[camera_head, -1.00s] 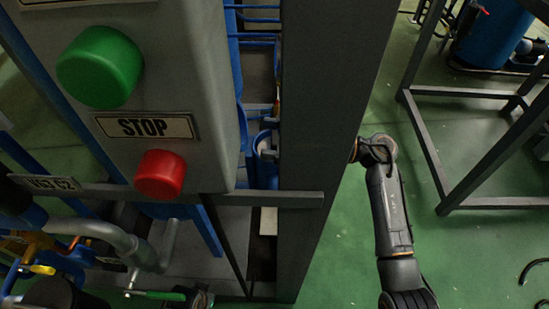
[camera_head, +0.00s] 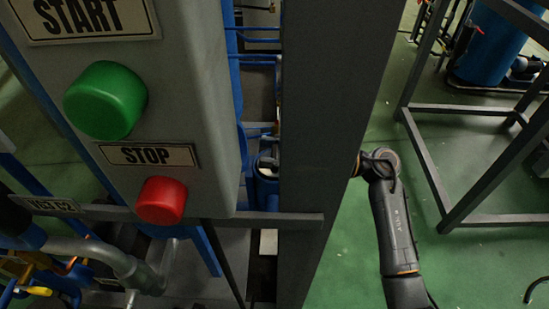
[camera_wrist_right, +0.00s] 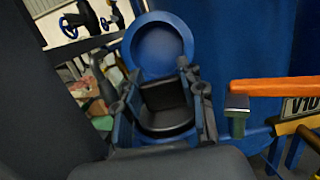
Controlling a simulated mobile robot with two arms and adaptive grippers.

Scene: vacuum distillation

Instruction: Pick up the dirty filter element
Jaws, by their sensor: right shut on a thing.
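In the right wrist view, my right gripper (camera_wrist_right: 160,88) has its fingers closed around a dark piece (camera_wrist_right: 165,102), which I take to be the dirty filter element. Just beyond the fingertips is a round blue opening with a thick rim (camera_wrist_right: 186,38), like a housing mouth. In the head view, my right arm reaches in behind the grey post, which hides the gripper. A blue cylinder (camera_head: 266,186) shows in the gap left of the post. My left gripper is not in view.
The grey post (camera_head: 325,130) and the control box with green (camera_head: 105,100) and red (camera_head: 161,200) buttons stand close in front. An orange bar (camera_wrist_right: 270,87) is right of the gripper in the wrist view.

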